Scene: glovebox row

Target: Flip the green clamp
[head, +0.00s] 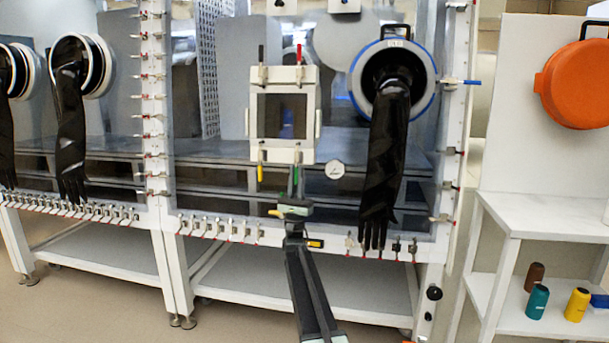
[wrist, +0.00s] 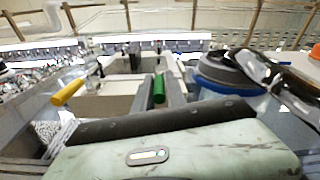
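The green clamp (head: 292,182) is at the lower right of a white square frame (head: 257,102) on the glovebox window. Its green handle (wrist: 159,88) stands between my fingers in the wrist view. My gripper (head: 296,180) is just below the frame, with its two grey fingers around the green handle. In the wrist view my gripper (wrist: 160,90) looks open, with a narrow gap to the handle; I see no firm contact. The lower end of the clamp is hidden behind my gripper body.
A yellow clamp handle (head: 260,172) is left of the green one. A red handle (head: 299,54) and a black handle (head: 261,55) are above. A black glove (head: 385,160) hangs from a blue-ringed port (head: 434,84) to the right.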

